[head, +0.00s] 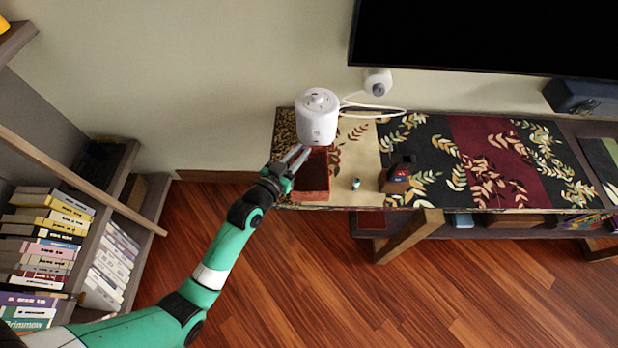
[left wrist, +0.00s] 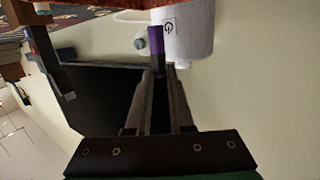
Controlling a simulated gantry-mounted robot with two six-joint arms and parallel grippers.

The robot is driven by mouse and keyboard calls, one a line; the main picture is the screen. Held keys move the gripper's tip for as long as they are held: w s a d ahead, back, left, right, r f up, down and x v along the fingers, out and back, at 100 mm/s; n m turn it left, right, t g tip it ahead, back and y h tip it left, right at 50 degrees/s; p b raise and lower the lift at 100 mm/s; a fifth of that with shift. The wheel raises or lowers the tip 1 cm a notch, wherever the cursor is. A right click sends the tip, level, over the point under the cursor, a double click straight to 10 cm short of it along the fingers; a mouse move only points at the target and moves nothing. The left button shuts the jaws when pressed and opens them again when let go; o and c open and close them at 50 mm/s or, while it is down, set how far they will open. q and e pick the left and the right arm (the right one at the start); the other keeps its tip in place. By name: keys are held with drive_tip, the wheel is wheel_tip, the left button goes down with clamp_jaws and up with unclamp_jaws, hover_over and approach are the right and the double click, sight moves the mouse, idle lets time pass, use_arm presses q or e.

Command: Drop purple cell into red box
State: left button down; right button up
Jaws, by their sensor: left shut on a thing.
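The red box (head: 311,196) stands open at the front left of the patterned console table, just in front of a white canister-shaped device (head: 317,118). My left gripper (head: 298,156) reaches in from the left, at the box's left and back part in the head view. In the left wrist view, its fingers (left wrist: 160,75) are shut on the purple cell (left wrist: 156,42), a small cylinder with a purple end and a dark end. The cell cannot be made out in the head view. My right gripper is not in view.
A small teal-and-white cell (head: 356,184) lies on the table right of the box. A dark holder (head: 396,176) stands farther right. A white cable runs behind. A bookshelf (head: 75,225) stands at left; the table's right part is mostly clear.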

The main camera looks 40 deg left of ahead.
use_arm(q)
drive_tip(key=shift+f, duration=0.1)
drive_tip(key=c, duration=0.7)
unclamp_jaws()
drive_tip(key=shift+s, duration=0.25)
drive_tip(key=p+v, duration=0.2)
drive_tip(key=v, duration=0.9)
drive_tip(key=shift+d+p, duration=0.15)
drive_tip(key=shift+p, duration=0.25)
